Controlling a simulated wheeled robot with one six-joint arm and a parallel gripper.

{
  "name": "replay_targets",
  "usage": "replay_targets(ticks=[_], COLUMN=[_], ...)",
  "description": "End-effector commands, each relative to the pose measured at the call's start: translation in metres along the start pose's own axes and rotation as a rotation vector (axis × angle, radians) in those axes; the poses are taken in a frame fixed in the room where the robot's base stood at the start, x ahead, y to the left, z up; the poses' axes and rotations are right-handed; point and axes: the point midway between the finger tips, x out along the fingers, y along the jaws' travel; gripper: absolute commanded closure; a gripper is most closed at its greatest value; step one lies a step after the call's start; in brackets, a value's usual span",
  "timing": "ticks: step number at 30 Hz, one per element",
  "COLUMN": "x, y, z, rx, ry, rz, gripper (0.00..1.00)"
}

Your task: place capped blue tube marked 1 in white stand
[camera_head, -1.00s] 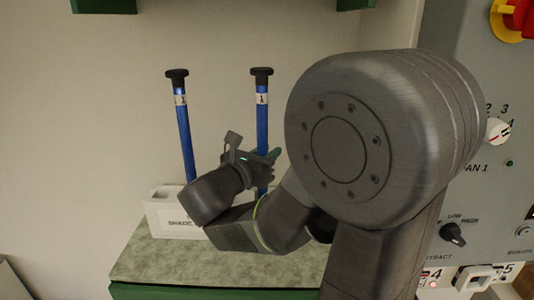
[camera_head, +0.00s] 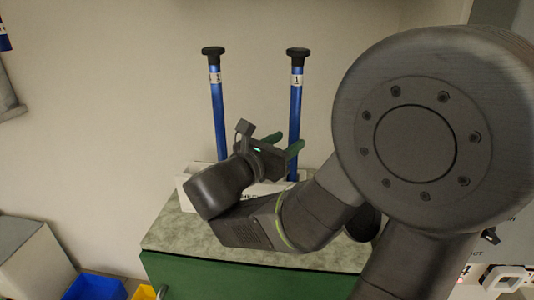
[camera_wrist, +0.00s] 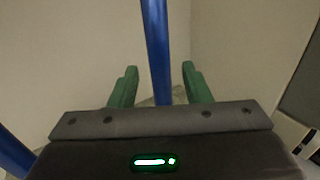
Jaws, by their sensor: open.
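Two blue tubes with black caps stand upright, each with a white label that reads 1. The right tube (camera_head: 296,105) and the left tube (camera_head: 216,110) both have their lower ends at the white stand (camera_head: 184,194). My arm hides much of the stand, so how the tubes sit in it is not clear. My gripper (camera_head: 295,145) is at the lower part of the right tube. In the wrist view, this tube (camera_wrist: 156,45) passes between my open green fingers (camera_wrist: 159,72), with a gap on both sides. The left tube (camera_wrist: 14,152) shows at the lower left there.
The stand is on a speckled counter top (camera_head: 165,238) of a green cabinet (camera_head: 200,275), against a plain wall. A blue bin (camera_head: 95,288) and a yellow bin (camera_head: 144,293) are low at the left. A grey control panel is at the right, mostly behind my arm.

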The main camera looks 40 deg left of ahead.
Motion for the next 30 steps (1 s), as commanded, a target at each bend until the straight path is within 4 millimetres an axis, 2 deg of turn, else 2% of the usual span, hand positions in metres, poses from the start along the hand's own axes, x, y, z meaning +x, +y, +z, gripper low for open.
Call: replay_targets(ticks=[6,12,18,27,28,30], x=[-0.033,-0.053,-0.063,-0.064,-0.064,-0.064], y=[0.001,0.001,0.0,0.0,0.0,0.0], z=[0.0,0.0,0.0,0.0,0.0,0.0], rx=[0.0,0.0,-0.001,-0.001,-0.001,-0.001], ry=[-0.001,-0.001,-0.001,-0.001,-0.001,-0.001], rz=[0.005,0.002,0.0,-0.001,-0.001,-0.001], gripper=[0.56,0.56,0.56,0.56,0.62,0.64])
